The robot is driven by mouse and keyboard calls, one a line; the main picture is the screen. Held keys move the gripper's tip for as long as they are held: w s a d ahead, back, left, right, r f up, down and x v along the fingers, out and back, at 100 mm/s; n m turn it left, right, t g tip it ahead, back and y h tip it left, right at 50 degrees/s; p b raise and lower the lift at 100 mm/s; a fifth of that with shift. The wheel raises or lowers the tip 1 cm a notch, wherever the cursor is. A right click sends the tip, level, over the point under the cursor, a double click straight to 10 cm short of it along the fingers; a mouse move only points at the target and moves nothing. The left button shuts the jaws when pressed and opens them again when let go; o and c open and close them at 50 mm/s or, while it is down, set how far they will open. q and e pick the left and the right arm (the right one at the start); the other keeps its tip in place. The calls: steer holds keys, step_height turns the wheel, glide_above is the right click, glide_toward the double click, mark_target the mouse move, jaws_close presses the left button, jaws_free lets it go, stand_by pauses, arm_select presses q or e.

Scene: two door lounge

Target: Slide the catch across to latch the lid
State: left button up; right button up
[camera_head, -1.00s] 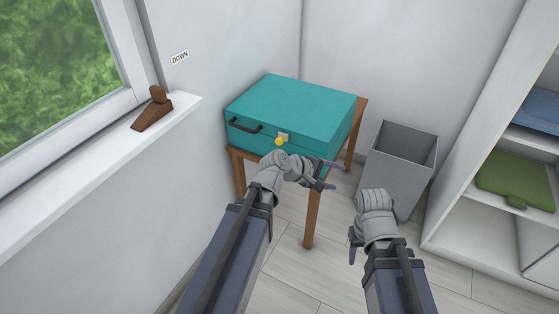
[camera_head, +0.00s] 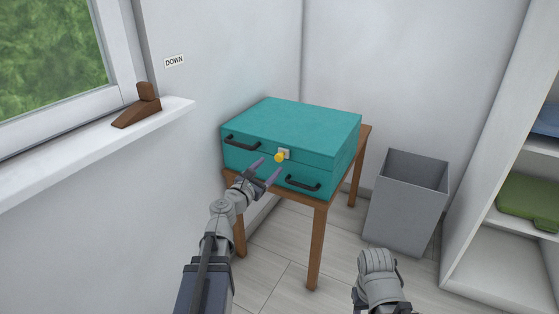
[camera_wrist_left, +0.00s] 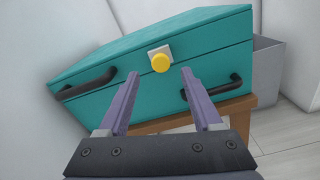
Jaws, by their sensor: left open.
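A teal case (camera_head: 291,128) with a shut lid sits on a small wooden table (camera_head: 318,226). On its front, at the lid seam, is a yellow knob (camera_head: 279,157) on a pale catch plate (camera_head: 285,152).
Black handles stick out from the lid (camera_head: 242,143) and the lower front (camera_head: 304,184). A grey bin (camera_head: 405,203) stands right of the table, beside a white shelf unit. A window sill with a brown wedge (camera_head: 139,106) is at the left.

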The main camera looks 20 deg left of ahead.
mark_target(278, 159)
arm_select(q)
steer(key=w, duration=0.5)
steer(key=w+d, duration=0.1)
steer(key=w, duration=0.1)
steer(key=shift+w, duration=0.25)
jaws_close()
steer(key=shift+d, duration=0.1)
stand_by(1.0)
